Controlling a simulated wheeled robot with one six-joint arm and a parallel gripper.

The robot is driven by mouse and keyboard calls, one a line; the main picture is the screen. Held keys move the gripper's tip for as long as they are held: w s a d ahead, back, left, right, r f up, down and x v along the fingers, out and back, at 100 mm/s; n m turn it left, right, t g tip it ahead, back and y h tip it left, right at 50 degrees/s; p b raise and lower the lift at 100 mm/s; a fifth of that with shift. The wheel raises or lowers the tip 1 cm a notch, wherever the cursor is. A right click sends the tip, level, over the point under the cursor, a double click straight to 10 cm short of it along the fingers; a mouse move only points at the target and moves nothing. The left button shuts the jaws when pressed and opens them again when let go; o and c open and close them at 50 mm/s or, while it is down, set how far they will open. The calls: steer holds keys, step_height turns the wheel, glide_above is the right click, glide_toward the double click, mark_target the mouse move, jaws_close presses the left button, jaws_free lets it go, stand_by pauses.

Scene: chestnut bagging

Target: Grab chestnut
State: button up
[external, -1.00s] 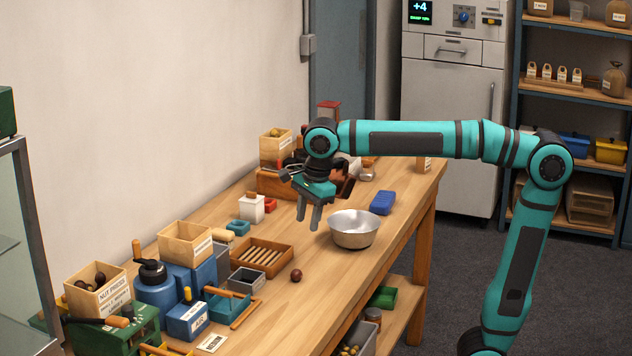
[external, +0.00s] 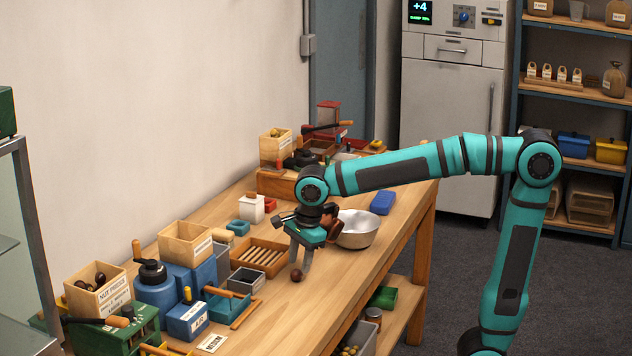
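A round dark brown chestnut (external: 296,275) lies on the wooden workbench, in front of the slatted wooden tray. My gripper (external: 300,264) points down right above it, with its two grey fingers apart. The fingertips are close to the chestnut's top. I cannot tell whether they touch it or reach around its sides. More dark chestnuts (external: 99,277) sit in a labelled wooden box at the near left of the bench.
A metal bowl (external: 357,232) stands just right of my gripper, partly hidden by it. The slatted tray (external: 283,247) and a small grey bin (external: 243,283) are close on the left. A blue block (external: 382,202) lies behind the bowl.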

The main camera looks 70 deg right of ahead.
mark_target(297, 270)
steer(key=f, duration=0.3)
steer(key=shift+w+a+f, duration=0.1)
steer(key=shift+w+f, duration=0.15)
steer(key=shift+w, duration=0.05)
steer(key=shift+c, duration=0.5)
steer(key=c, duration=0.6)
steer(key=shift+r, duration=0.15)
